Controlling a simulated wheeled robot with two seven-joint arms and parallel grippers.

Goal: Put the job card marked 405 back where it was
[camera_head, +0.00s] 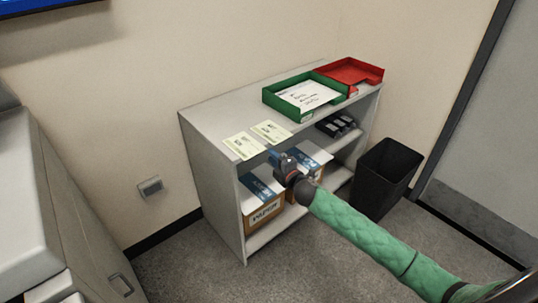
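Two pale job cards lie flat side by side on the bare left part of the shelf top, the left card (244,146) and the right card (271,131). Their print is too small to read, so I cannot tell which is marked 405. My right gripper (279,159) is just in front of the shelf's front edge, close to the cards, its arm reaching in from the lower right. Its fingers are small and dark, and I cannot tell whether they are open or hold anything. My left gripper is out of view.
On the shelf unit (213,163), a green tray (273,101) holds a handwritten white sheet (309,95), beside a red tray (372,72). Boxes (264,212) and black items (337,125) fill lower shelves. A black bin (384,178) stands right; a grey cabinet (75,220) left.

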